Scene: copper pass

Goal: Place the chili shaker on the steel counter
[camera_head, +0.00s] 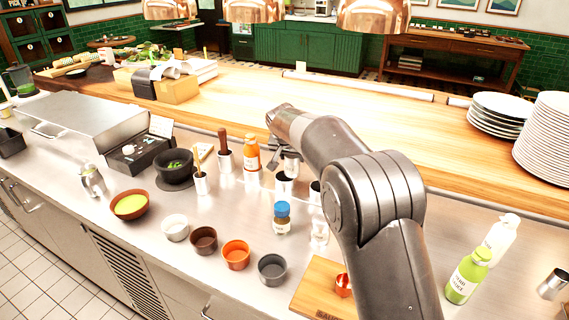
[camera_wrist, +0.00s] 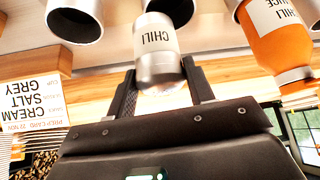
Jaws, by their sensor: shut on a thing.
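The chili shaker (camera_wrist: 158,52) is a silver cylinder with a pale CHILI label. In the wrist view it sits between the two dark fingers of my gripper (camera_wrist: 160,72), which is shut on it. In the head view my gripper (camera_head: 279,153) is over the back part of the steel counter (camera_head: 300,250), right of the orange sauce bottle (camera_head: 251,152). There the shaker is small and partly hidden by my arm. I cannot tell its exact height above the counter.
A blue-capped jar (camera_head: 282,217) stands in front of my gripper. Small bowls, including an orange one (camera_head: 236,254), line the front. Steel cups (camera_head: 283,184) stand close to my gripper. A cutting board (camera_head: 313,290) lies at the front right. Bare counter shows between bowls and jar.

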